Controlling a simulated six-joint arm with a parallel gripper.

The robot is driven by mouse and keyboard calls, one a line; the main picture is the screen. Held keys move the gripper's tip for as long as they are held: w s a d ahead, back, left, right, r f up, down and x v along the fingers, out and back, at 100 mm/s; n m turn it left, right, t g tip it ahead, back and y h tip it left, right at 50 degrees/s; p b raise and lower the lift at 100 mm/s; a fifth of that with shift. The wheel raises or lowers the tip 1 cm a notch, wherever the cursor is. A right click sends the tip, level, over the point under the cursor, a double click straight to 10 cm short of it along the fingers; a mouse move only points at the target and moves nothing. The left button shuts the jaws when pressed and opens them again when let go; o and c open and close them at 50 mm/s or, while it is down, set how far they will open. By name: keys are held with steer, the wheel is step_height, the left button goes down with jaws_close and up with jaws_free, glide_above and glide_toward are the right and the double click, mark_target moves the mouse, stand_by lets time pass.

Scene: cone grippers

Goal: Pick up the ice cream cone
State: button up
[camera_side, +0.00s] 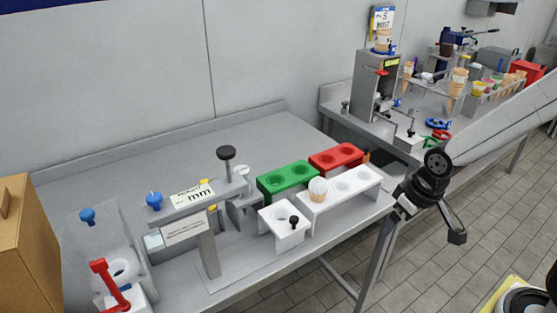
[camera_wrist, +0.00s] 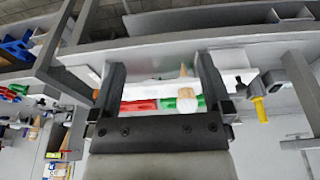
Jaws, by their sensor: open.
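An ice cream cone (camera_side: 318,187) with a white scoop stands in the white holder (camera_side: 345,193) at the front edge of the steel table. Only its scoop and a little of the cone below it show clearly in the side view. In the wrist view, which looks upside down, the cone (camera_wrist: 184,72) points up, with its scoop below. My gripper (camera_side: 428,224) is open and empty, to the right of the cone and beyond the table's edge. In the wrist view, the cone appears between the spread fingers of my gripper (camera_wrist: 160,62), nearer the right-hand finger, and apart from them.
A green block (camera_side: 287,180) and a red block (camera_side: 337,157) with round holes stand behind the white holder. Another bench at the back right holds a dispenser (camera_side: 376,92) and other cones (camera_side: 457,84).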

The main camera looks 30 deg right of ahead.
steer(key=shift+w, duration=0.1)
steer(key=n+t+y, duration=0.7)
steer(key=n+y, duration=0.2)
steer(key=y, duration=0.1)
glide_toward(318, 189)
step_height(318, 189, down, 2)
steer(key=w, duration=0.3)
steer(key=shift+f+x, duration=0.2)
steer(key=shift+x, duration=3.75)
steer(key=c, duration=0.8)
